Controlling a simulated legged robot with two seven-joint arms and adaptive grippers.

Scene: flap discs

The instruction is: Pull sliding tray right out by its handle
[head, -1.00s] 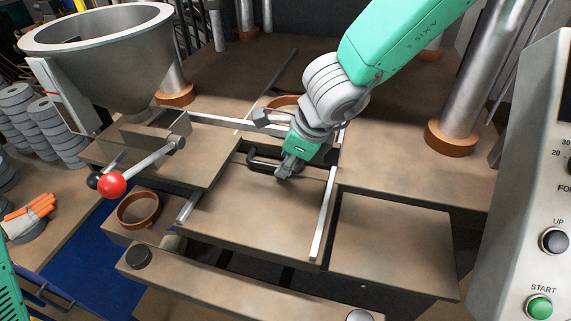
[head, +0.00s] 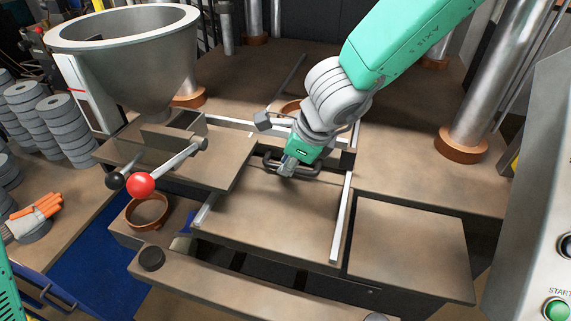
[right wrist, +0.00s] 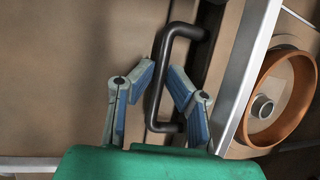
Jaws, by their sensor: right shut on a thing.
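The sliding tray (head: 275,215) is a flat brown plate between two light metal rails in the middle of the head view. Its black bow handle (head: 270,166) stands near the plate's far edge. My right gripper (head: 287,172) is down at the handle and covers its middle. In the right wrist view the handle (right wrist: 154,95) runs between the two blue-padded fingers of the right gripper (right wrist: 160,82), which is shut on it. The exact finger contact is hard to see.
A grey hopper (head: 130,60) and a lever with a red knob (head: 141,185) stand left of the tray. A brown ring (head: 147,212) sits at lower left. A control panel (head: 540,200) is at right. A front bar (head: 240,290) crosses before the tray.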

